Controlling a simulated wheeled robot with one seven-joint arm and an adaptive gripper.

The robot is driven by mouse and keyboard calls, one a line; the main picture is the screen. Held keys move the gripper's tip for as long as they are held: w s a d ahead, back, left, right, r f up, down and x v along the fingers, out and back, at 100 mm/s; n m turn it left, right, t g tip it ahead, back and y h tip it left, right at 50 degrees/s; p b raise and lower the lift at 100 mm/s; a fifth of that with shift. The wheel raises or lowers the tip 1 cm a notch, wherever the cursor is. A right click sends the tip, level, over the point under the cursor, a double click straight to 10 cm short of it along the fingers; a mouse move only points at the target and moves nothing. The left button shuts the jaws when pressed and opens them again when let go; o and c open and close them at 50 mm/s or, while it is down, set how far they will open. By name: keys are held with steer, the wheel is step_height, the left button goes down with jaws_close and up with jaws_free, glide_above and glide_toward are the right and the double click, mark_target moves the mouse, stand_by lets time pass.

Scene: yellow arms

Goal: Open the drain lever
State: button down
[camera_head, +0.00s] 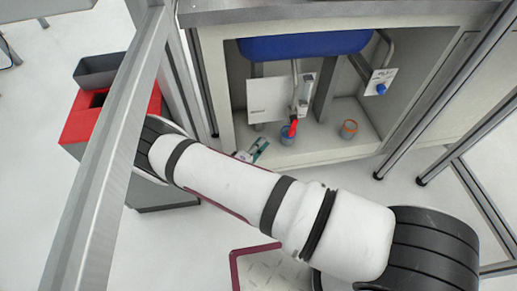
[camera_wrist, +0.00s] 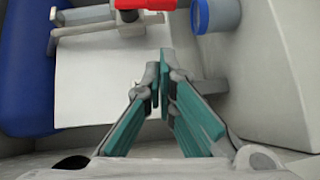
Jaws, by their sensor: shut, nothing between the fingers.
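The red drain lever (camera_head: 293,127) sits at the lower end of a grey vertical pipe (camera_head: 295,82) under a blue tank (camera_head: 305,46), inside an open cabinet. In the wrist view the red lever (camera_wrist: 146,4) is at the top edge and partly cut off. My gripper (camera_wrist: 160,75) points into the cabinet with its teal fingers together and nothing between them. Its tips are apart from the lever in the picture. In the head view my gripper (camera_head: 258,150) is small, at the cabinet's front edge, left of and below the lever.
A white panel (camera_head: 262,98) stands behind the pipe. A blue cup (camera_head: 287,138) is under the lever, and an orange-rimmed cup (camera_head: 348,129) stands to the right. A blue knob (camera_head: 381,89) is on a right-hand plate. A red bin (camera_head: 82,122) and metal frame posts stand left.

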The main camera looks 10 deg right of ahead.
mark_target(293, 126)
steer(key=w+d+b, duration=0.2)
steer(key=w+d, duration=0.1)
steer(key=d, duration=0.4)
steer(key=shift+w+d+f+b, duration=0.35)
steer(key=shift+w+d+f, duration=0.05)
steer(key=shift+f, duration=0.05)
steer(key=shift+d+f+p, duration=0.4)
steer(key=shift+d+p, duration=0.35)
steer(key=shift+d, duration=0.05)
